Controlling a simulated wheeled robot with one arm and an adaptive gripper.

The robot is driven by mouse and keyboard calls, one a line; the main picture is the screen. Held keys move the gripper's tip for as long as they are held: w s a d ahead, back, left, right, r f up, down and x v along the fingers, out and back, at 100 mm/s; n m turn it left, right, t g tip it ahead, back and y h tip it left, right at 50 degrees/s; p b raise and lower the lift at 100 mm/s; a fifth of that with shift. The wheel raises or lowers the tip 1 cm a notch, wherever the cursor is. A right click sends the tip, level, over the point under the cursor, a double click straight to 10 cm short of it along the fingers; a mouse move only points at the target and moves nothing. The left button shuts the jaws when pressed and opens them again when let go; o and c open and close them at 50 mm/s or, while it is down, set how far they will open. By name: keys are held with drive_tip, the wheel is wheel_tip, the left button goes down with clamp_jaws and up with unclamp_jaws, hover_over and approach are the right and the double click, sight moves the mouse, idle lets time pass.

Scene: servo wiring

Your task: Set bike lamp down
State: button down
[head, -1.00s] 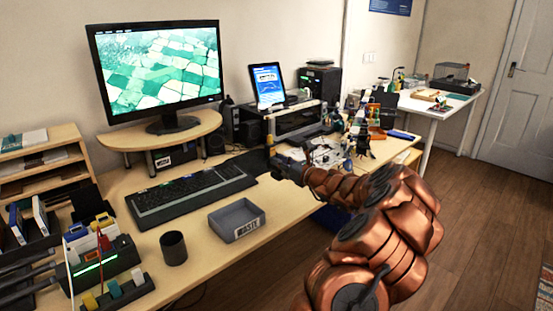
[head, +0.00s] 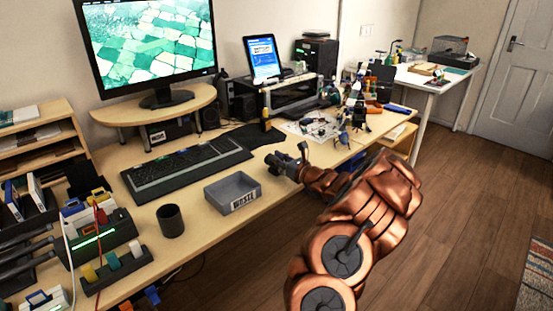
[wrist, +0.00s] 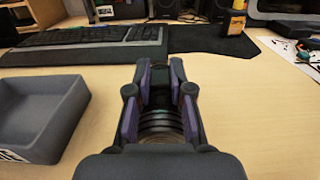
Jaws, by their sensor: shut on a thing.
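My gripper (head: 277,160) is over the front part of the desk, right of the grey waste tray. In the wrist view its two purple-padded fingers (wrist: 162,82) are shut on a dark, round, ribbed thing (wrist: 162,122), which I take to be the bike lamp. Much of it is hidden between the fingers, and it cannot be made out in the head view. The bare desk top (wrist: 205,85) lies below and ahead of the fingers. I cannot tell whether the lamp touches it.
The waste tray (head: 232,192) is left of my gripper. A keyboard (head: 187,168) and a dark mat (wrist: 210,40) lie behind. Small parts on a white sheet (head: 318,126) lie farther right. The desk's front edge is close.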

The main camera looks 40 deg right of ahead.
drive_tip(key=c, duration=1)
unclamp_jaws()
drive_tip(key=shift+f, duration=0.1)
drive_tip(key=shift+c, duration=0.2)
drive_tip(key=shift+s, duration=0.25)
drive_tip(key=s, duration=1.1)
drive_tip(key=shift+s+a, duration=0.15)
drive_tip(key=shift+s, duration=0.05)
